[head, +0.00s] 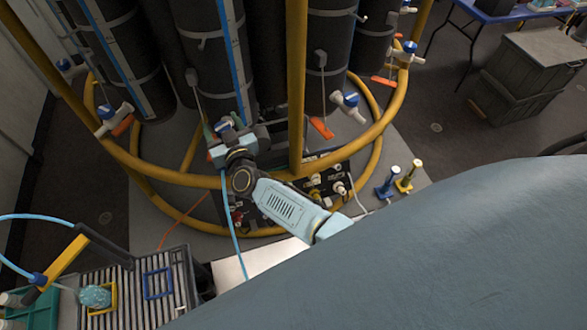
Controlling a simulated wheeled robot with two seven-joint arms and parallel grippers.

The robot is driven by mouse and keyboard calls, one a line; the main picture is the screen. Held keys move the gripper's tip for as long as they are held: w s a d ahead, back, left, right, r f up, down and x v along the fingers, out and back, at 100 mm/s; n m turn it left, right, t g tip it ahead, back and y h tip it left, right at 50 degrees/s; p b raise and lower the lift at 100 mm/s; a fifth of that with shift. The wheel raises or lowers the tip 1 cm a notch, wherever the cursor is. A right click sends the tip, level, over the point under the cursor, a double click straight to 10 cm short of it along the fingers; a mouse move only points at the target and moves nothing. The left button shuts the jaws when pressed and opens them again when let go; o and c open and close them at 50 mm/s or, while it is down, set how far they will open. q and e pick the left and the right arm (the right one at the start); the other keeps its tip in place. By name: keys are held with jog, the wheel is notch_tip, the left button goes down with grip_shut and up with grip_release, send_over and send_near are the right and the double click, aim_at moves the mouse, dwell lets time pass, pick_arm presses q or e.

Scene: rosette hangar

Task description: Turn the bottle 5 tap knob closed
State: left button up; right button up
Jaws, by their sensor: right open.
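A ring of tall dark bottles (205,55) stands inside a yellow tubular frame (297,80). Several white taps with blue knobs sit around the ring: one at the left (107,112), one right of centre (350,100) and one at the far right (405,50). No bottle number is readable, so I cannot tell which is bottle 5. My right gripper (235,130) is open at the front of the ring, by a tap with a blue knob (223,124). The gripper partly hides this tap; whether they touch is unclear. My left gripper is out of view.
A slatted grey crate (135,290) is at lower left. Grey boxes (520,80) stand at upper right.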

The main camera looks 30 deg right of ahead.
jog(key=shift+f+n+y+b, duration=0.15)
jog(key=shift+n+y+b, duration=0.15)
jog(key=shift+n+y, duration=0.3)
jog(key=n+y+b, duration=0.1)
jog(key=y+b, duration=0.1)
jog(key=n+y+b, duration=0.1)
jog(key=y+b, duration=0.1)
jog(key=shift+f+n+g, duration=0.15)
jog(key=shift+n+g, duration=0.15)
jog(key=shift+g, duration=0.1)
jog(key=s+d+y+p, duration=0.1)
jog(key=s+d, duration=0.3)
jog(key=s, duration=0.9)
jog(key=s+d+f+g+h+b, duration=0.1)
jog(key=s+f+g, duration=0.1)
jog(key=f, duration=0.6)
jog(key=s+d+f+g+b, duration=0.1)
jog(key=s+d+f+g, duration=0.1)
jog(key=f, duration=0.7)
jog(key=s+d+f+g+h+b, duration=0.1)
jog(key=s+f, duration=0.3)
jog(key=f, duration=0.5)
jog(key=shift+s+d+g+h, duration=0.2)
jog(key=shift+d+g+h, duration=0.1)
jog(key=shift+d+g, duration=0.2)
